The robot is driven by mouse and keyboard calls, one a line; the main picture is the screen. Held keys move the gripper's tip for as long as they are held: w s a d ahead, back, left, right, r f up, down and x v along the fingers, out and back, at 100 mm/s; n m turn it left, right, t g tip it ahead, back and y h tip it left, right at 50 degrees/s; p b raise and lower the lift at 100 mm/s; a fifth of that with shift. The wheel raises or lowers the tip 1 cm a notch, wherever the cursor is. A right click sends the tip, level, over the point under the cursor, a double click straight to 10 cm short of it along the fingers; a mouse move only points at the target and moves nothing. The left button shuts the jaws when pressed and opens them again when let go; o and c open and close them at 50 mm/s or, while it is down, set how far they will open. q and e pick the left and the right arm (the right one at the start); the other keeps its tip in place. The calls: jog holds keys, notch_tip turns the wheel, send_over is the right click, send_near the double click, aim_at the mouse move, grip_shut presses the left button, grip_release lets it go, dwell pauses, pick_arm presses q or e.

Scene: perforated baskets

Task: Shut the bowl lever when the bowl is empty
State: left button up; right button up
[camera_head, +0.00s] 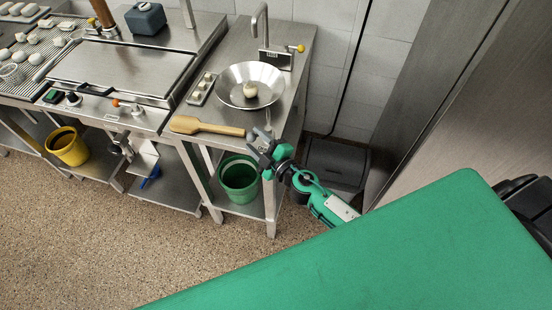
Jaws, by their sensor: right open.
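A shiny metal bowl (234,92) sits on the steel counter at the upper middle. My left gripper is not in view.
A wooden paddle (205,125) lies along the counter's front edge, its handle end close to my right gripper. A small tray (202,90) of pale pieces sits left of the bowl. Green (239,180) and yellow (67,147) buckets stand below. A steel-topped unit (120,68) adjoins on the left.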

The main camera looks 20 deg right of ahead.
jog(key=b+v, duration=0.3)
jog(key=v, duration=0.8)
jog(key=shift+s, duration=0.2)
jog(key=shift+d+r, duration=0.1)
